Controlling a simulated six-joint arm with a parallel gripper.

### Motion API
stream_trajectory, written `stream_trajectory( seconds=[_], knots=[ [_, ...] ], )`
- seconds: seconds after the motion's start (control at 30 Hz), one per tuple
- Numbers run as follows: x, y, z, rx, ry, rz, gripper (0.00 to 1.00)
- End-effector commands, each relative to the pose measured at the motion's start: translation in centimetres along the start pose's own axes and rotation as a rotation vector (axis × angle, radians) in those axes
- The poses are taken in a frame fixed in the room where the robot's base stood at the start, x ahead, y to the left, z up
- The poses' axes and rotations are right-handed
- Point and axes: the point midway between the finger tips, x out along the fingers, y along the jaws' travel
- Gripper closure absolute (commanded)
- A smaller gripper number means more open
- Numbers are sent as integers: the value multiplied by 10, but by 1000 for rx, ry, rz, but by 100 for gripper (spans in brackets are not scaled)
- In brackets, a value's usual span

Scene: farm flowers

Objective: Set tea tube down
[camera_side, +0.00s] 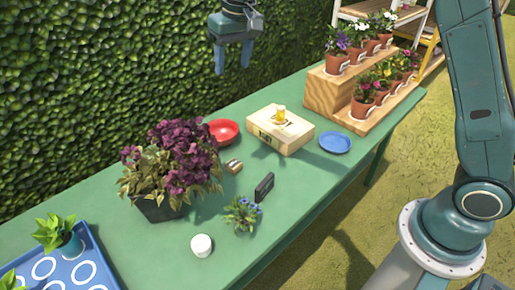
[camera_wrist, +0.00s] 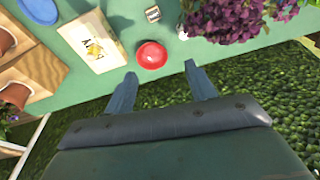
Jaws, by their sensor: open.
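My gripper (camera_side: 233,66) is open and empty, raised high above the back of the green table near the hedge. In the wrist view its two fingers (camera_wrist: 161,72) are spread apart with nothing between them. I cannot tell for sure which thing is the tea tube. A small yellow upright object (camera_side: 280,114) stands on top of a pale wooden box (camera_side: 267,133); it also shows in the wrist view (camera_wrist: 94,49). A short white cylinder (camera_side: 201,245) stands near the table's front edge. My gripper touches none of these.
A purple plant (camera_side: 177,163), blue flowers (camera_side: 241,213), a blue tray (camera_side: 100,279) and a wooden flower stand (camera_side: 328,92) occupy other areas.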

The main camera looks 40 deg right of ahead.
Motion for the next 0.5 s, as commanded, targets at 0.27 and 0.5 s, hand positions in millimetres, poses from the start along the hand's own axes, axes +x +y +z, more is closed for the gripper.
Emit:
stream_trajectory(
  seconds=[0.27,0.5],
  knots=[
    [-56,29,53,-19,62,-8,45],
    [-89,52,107,-35,113,-10,45]
  ],
)
